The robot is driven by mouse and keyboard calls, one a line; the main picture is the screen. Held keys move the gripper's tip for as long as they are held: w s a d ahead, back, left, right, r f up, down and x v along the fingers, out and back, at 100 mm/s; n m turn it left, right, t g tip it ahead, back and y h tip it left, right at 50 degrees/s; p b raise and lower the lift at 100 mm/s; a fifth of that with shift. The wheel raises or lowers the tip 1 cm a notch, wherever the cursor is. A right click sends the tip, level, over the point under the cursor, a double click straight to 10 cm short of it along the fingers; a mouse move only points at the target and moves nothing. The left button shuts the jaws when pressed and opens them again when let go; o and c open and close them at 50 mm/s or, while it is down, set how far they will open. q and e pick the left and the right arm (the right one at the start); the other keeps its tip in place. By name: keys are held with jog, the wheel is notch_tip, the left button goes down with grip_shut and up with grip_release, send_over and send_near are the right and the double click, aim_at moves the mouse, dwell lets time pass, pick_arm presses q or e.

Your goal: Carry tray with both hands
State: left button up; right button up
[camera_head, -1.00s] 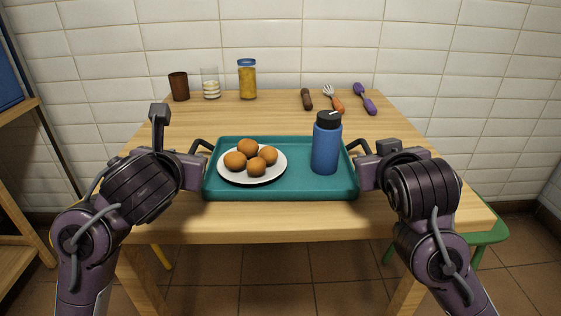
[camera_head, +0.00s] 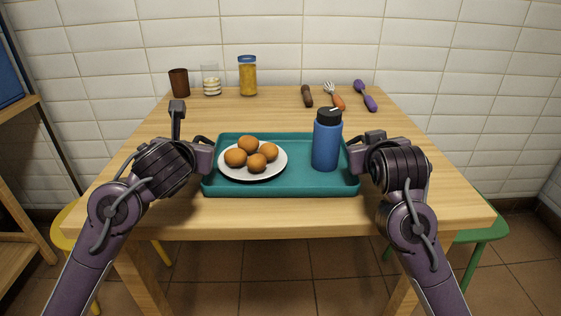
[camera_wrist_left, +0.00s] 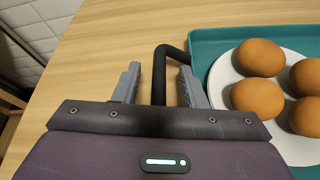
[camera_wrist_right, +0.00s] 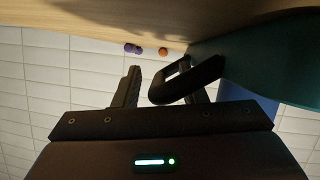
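The teal tray (camera_head: 300,188) rests on the wooden table near its front edge. My left gripper (camera_head: 207,150) is at the tray's left side. In the left wrist view its fingers (camera_wrist_left: 160,85) are apart, with the black left handle (camera_wrist_left: 160,72) between them. My right gripper (camera_head: 354,152) is at the tray's right side. In the right wrist view its fingers (camera_wrist_right: 164,90) are apart, with the black right handle (camera_wrist_right: 200,76) between them.
At the back of the table (camera_head: 270,112) stand a brown cup (camera_head: 179,83), a glass (camera_head: 211,81) and a yellow jar (camera_head: 248,76). Stools stand at both sides.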

pick_arm(q)
grip_shut()
pick_arm(e)
grip_shut()
pick_arm(q)
jog(key=shift+r, duration=0.25)
pick_arm(e)
jog(key=shift+r, duration=0.2)
